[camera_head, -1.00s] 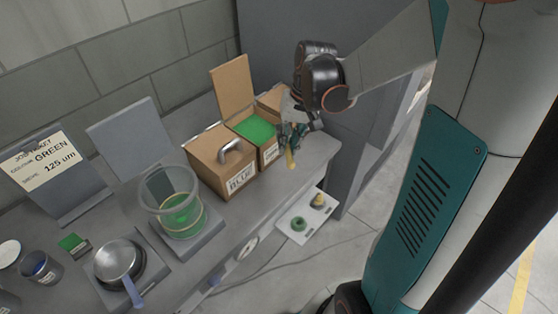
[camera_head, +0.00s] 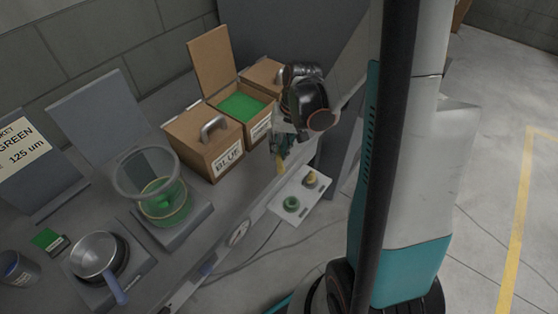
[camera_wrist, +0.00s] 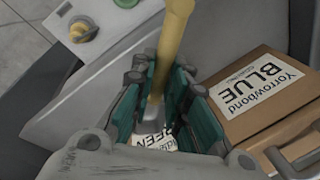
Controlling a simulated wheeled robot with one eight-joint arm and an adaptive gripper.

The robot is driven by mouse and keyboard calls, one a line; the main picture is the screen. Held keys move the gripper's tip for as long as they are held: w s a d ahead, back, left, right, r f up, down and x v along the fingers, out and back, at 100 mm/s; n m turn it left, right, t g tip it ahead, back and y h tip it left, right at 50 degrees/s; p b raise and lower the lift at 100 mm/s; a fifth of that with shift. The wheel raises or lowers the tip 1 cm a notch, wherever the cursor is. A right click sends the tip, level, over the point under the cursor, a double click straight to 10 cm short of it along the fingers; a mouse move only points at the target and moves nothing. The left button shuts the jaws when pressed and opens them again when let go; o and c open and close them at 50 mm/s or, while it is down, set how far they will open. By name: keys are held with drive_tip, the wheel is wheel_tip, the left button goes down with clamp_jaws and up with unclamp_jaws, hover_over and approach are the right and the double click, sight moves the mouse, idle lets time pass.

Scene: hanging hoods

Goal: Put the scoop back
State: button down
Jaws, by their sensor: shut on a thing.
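My gripper (camera_head: 281,142) is shut on the scoop, whose yellow handle (camera_wrist: 173,45) runs between the teal fingers in the wrist view. In the head view the handle's yellow end (camera_head: 280,166) hangs below the fingers. The scoop's bowl is not clearly visible. My gripper is beside the front right of the open cardboard box of green powder (camera_head: 243,106), over the bench edge. A white label reading GREEN shows partly behind the fingers in the wrist view.
A closed BLUE box (camera_head: 200,147) with a metal handle stands left of the green one; another box (camera_head: 262,73) is behind. A clear tub (camera_head: 150,185) with green powder and a metal pan (camera_head: 93,254) are further left. A white button panel (camera_head: 294,216) juts out below the bench edge.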

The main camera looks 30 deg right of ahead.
drive_tip(key=shift+s+d+b+x, duration=0.15)
drive_tip(key=shift+b+x, duration=0.3)
drive_tip(key=shift+x, duration=0.6)
drive_tip(key=shift+s+d+b+x, duration=0.15)
drive_tip(key=shift+b+x, duration=0.25)
drive_tip(key=shift+x, duration=0.65)
drive_tip(key=shift+f, duration=0.15)
drive_tip(key=shift+f, duration=0.15)
drive_tip(key=c, duration=1.6)
unclamp_jaws()
drive_tip(key=shift+o, duration=0.2)
drive_tip(key=p+v, duration=0.4)
drive_tip(key=v, duration=0.8)
drive_tip(key=shift+p, duration=0.3)
drive_tip(key=shift+d, duration=0.1)
